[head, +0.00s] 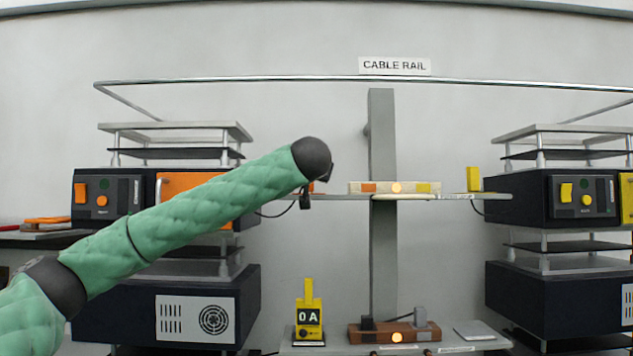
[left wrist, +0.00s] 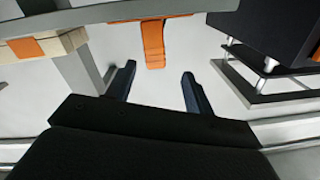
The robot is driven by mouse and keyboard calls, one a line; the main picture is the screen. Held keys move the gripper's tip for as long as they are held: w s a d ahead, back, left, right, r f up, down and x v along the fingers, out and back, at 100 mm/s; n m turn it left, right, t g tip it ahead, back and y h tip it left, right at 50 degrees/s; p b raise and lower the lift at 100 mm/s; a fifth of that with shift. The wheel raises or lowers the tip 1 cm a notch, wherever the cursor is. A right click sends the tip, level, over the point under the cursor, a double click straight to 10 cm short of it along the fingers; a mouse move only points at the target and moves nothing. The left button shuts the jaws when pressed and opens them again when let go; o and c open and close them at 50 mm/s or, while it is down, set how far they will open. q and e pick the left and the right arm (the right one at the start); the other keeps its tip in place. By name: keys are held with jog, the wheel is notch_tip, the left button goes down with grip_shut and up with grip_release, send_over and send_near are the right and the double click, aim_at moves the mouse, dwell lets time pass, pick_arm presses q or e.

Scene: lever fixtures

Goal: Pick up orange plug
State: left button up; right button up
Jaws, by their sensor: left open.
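The orange plug (left wrist: 153,44) shows in the left wrist view at the edge of the grey shelf (left wrist: 95,16). It lies just beyond the fingertips, roughly in line with the gap between them. My left gripper (left wrist: 157,86) is open with nothing between its fingers. In the head view my left arm comes in from the left and its dark wrist ends at the shelf's left end. There the wrist hides most of the gripper and the plug; only a small orange patch shows beside it. My right gripper is not in view.
A pale strip (head: 425,187) with orange and yellow patches sits on the shelf. A yellow plug (head: 473,179) stands at the right end. Dark instrument boxes stand left (head: 90,200) and right (head: 533,202). A yellow meter (head: 308,318) and a brown block (head: 362,333) stand below.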

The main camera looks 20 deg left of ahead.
pick_arm(q)
jog(key=n, duration=0.1)
jog(key=w+n, duration=0.1)
jog(key=n+p, duration=0.1)
jog(key=shift+w+d+r+h, duration=0.2)
jog(key=shift+w+r+h, duration=0.05)
jog(key=shift+h, duration=0.15)
jog(key=shift+p+x, duration=0.35)
jog(key=shift+x, duration=0.45)
jog(key=p+x, duration=0.4)
jog(key=shift+a+r, duration=0.25)
jog(key=shift+r, duration=0.05)
jog(key=shift+w+f, duration=0.15)
jog(key=shift+w, duration=0.2)
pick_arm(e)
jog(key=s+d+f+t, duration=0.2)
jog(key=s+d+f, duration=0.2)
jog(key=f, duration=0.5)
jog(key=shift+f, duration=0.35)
pick_arm(q)
jog(key=shift+c, duration=0.2)
jog(key=c, duration=1)
